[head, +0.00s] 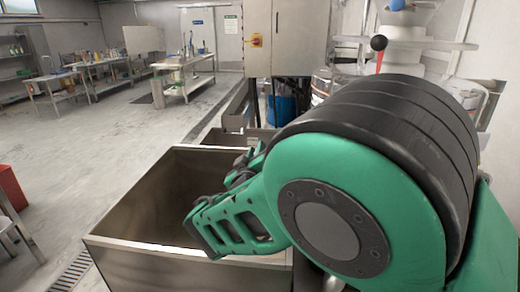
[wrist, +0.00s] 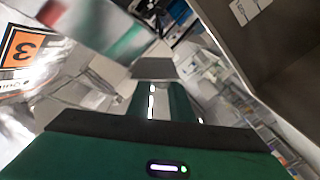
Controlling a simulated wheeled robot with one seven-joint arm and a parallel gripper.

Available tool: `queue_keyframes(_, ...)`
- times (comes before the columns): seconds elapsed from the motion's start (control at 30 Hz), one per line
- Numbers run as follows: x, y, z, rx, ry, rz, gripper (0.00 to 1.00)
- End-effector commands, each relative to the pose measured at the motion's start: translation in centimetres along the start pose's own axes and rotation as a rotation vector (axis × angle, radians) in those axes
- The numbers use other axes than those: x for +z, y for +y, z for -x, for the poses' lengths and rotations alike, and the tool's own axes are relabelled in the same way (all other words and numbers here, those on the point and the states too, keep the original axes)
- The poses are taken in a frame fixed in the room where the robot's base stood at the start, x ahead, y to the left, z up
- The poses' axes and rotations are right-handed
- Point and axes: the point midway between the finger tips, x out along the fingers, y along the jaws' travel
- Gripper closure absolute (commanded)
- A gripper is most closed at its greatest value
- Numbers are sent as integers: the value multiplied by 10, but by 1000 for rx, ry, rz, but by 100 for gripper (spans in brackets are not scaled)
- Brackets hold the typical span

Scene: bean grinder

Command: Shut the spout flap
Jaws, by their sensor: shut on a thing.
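My gripper (wrist: 160,98) reaches forward in the wrist view, its two green fingers close together. It is shut on a small grey plate-like piece (wrist: 153,68) at its tips. I cannot tell whether this piece belongs to the spout flap. In the head view, my green arm covers the lower right, with its slotted green end over the open metal bin (head: 115,248). I cannot make out the spout or the flap there. A red lever with a black ball knob (head: 378,43) stands behind my arm.
A grey control cabinet (head: 286,38) with a red and yellow switch stands behind the bin. A blue drum (head: 282,110) is below it. An orange sign (wrist: 20,46) lies at the left of the wrist view. Open floor (head: 60,180) lies left of the bin.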

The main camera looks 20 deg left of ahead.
Motion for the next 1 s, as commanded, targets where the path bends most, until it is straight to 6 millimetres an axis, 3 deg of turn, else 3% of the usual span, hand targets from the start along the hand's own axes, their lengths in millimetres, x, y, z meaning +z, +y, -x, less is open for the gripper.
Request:
queue_keyframes(0.6,22,-6,-2,11,0,579,100)
queue_keyframes(1.0,33,-6,-2,11,1,839,100)
